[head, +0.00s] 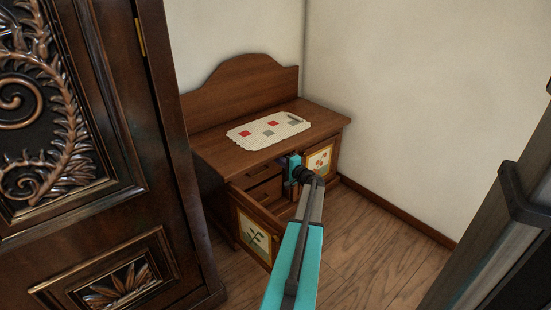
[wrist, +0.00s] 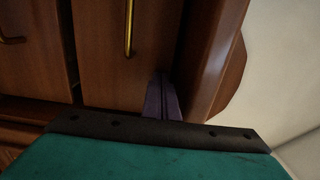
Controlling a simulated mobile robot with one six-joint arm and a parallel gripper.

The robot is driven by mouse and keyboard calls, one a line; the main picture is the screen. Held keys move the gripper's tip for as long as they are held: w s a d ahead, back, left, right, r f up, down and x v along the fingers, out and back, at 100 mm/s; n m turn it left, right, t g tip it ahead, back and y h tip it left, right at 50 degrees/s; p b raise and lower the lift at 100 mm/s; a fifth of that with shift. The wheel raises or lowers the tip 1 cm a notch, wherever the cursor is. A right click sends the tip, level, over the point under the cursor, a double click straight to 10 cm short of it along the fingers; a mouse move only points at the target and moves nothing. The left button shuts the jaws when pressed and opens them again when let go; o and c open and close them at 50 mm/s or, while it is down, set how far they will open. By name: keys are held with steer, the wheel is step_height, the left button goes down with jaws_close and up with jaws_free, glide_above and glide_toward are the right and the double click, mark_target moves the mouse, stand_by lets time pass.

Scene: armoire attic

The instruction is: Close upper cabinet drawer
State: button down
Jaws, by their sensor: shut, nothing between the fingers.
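The wooden cabinet (head: 215,150) stands against the back wall. Its upper drawer (head: 262,178) lies under the top board, with a lower drawer (head: 265,193) below it. How far the upper drawer sticks out is hard to tell. In the wrist view, turned sideways, the upper drawer front (wrist: 100,65) shows a brass handle (wrist: 129,30). My gripper (head: 287,162) is at the drawer's right end and hides part of it. Its purple fingers (wrist: 163,98) are shut and empty, close to the front near the top board; contact is unclear.
A left cabinet door (head: 253,238) with a flower panel stands open. A right flower-panel door (head: 320,160) is beside my gripper. A carved armoire (head: 120,215) fills the left. Floor (head: 365,255) on the right is clear.

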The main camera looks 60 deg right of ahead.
steer(key=p+v, duration=0.2)
steer(key=v, duration=1.2)
stand_by(0.4)
